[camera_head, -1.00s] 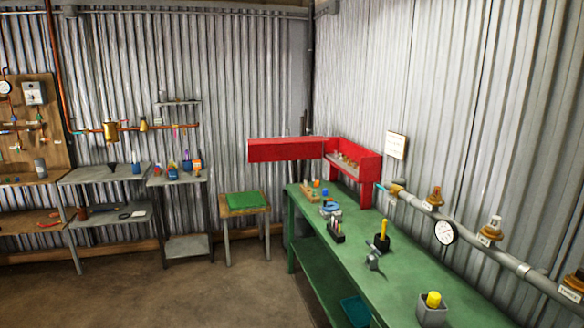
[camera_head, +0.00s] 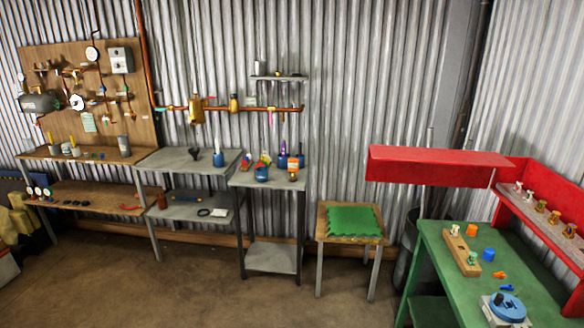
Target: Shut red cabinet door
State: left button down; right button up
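The red cabinet (camera_head: 545,205) is on the wall at the right, above the green workbench. Its red door (camera_head: 430,168) stands wide open and juts out to the left from the cabinet's far end. Several small valve-like parts stand on the shelf inside the cabinet. Neither of my grippers shows in the head view.
The green workbench (camera_head: 440,268) fills the lower right, with a wooden block, small orange and blue parts and a round blue-topped device on it. A stool with a green cushion (camera_head: 353,219) stands left of it. Grey shelves line the back wall. The floor (camera_head: 190,295) in front is clear.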

aim_at(420, 166)
jog(key=z, duration=0.2)
jog(key=i, duration=2.35)
jog(key=z, duration=0.65)
